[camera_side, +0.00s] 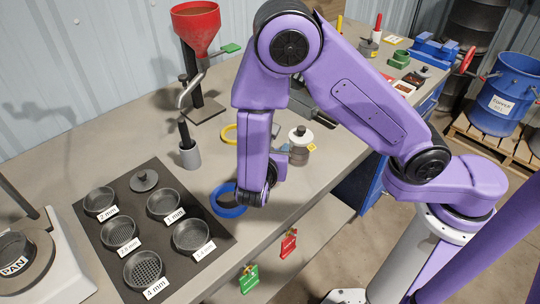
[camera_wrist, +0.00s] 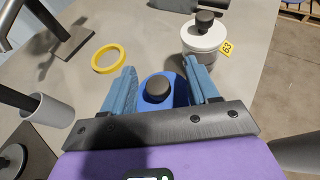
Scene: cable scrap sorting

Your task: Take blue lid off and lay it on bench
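In the wrist view, a blue lid with a dark round knob (camera_wrist: 157,88) sits between the two teal fingers of my gripper (camera_wrist: 162,85). The fingers stand apart, one on each side of the lid. I cannot tell whether they press on it. What is under the lid is hidden. In the side view, my gripper (camera_side: 277,158) is low over the bench (camera_side: 320,180), partly hidden by my arm, and the lid cannot be made out there.
A blue ring (camera_side: 229,200) and a yellow ring (camera_wrist: 108,58) lie on the bench. A white-lidded jar (camera_wrist: 202,42) with a yellow tag stands beyond my right finger. A grey cup (camera_side: 190,156) and a dark mat (camera_side: 150,222) with several sieves are to the left.

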